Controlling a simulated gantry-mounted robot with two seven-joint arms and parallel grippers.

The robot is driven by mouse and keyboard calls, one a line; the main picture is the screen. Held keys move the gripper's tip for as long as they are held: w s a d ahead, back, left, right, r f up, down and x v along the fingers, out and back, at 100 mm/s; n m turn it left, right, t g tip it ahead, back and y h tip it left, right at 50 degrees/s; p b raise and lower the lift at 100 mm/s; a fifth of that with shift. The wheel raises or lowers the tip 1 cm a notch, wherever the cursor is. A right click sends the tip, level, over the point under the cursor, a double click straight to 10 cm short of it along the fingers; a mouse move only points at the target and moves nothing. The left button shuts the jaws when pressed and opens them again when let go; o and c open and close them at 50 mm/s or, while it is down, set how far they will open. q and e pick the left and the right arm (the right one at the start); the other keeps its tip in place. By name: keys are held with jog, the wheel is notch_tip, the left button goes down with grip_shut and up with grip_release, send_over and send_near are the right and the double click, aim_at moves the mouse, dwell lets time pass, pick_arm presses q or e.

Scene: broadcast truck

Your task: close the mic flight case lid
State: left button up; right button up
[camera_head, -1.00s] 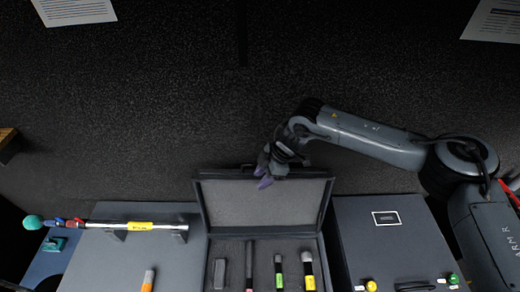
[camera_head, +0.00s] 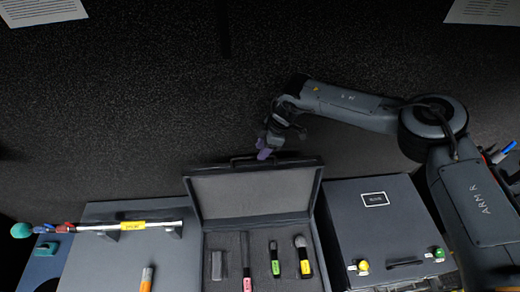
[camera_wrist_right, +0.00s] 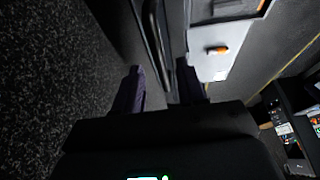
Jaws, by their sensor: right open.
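The mic flight case (camera_head: 212,275) stands open at the bottom centre of the head view. Its lid (camera_head: 255,193) is raised and leans back, with its grey foam lining showing and a dark handle (camera_head: 240,160) at its top edge. My right gripper (camera_head: 264,150) is at the middle of that top edge, fingers pointing down towards it. Its purple fingers stand apart with nothing clearly held. In the right wrist view, a dark edge, likely of the lid, runs near the open fingers (camera_wrist_right: 160,88). I cannot tell whether they touch it. My left gripper is out of view.
Several microphones with coloured bands, including a yellow-banded one (camera_head: 304,258), lie in the case foam. A dark box (camera_head: 345,212) with yellow and green knobs is close on the right. A boom pole (camera_head: 100,226) lies across a grey surface (camera_head: 185,255) on the left.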

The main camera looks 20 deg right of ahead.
jog(key=shift+x, duration=1.15)
grip_shut()
